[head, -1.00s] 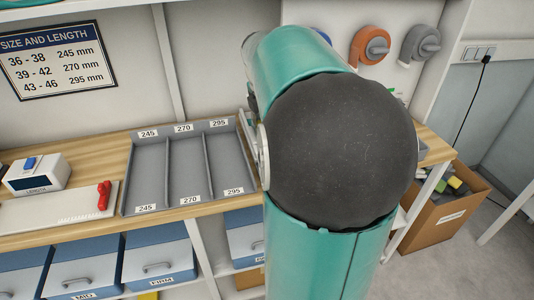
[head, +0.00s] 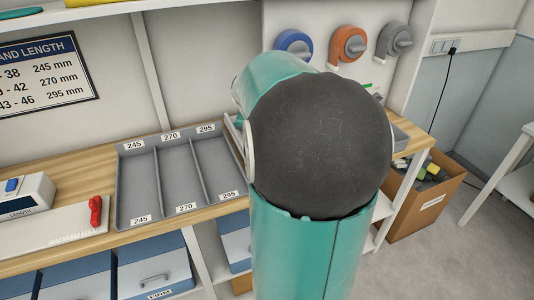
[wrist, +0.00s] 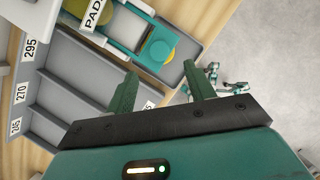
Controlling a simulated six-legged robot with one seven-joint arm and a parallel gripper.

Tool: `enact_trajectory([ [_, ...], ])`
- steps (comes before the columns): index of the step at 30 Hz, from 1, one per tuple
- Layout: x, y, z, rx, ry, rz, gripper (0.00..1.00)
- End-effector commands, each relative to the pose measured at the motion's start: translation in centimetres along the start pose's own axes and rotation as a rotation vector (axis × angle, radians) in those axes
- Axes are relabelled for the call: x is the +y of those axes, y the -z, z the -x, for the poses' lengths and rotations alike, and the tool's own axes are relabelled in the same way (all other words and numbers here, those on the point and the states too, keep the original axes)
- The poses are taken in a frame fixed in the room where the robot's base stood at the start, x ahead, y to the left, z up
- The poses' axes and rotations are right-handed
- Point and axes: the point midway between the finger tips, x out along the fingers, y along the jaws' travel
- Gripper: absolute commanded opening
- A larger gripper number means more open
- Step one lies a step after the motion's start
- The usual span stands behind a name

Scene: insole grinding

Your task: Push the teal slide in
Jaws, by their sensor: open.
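I cannot tell whether a finger touches the slide. In the head view my own arm hides the gripper and the slide.
A grey sorting tray (head: 119,190) with lanes marked 245, 270 and 295 lies on the wooden bench (head: 90,162). A white length device (head: 30,200) stands at left. Blue, orange (head: 348,45) and grey knobs are on the wall. A cardboard box (head: 425,205) stands on the floor at right.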

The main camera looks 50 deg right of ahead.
Motion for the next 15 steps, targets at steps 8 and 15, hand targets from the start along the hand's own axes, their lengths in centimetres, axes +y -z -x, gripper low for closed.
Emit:
enact_trajectory([
  [8, 0.1, 0.1, -5.4, 0.003, -0.001, 0.0, 0.54],
  [15, 0.2, 0.1, -7.6, -0.001, 0.0, -0.001, 0.54],
])
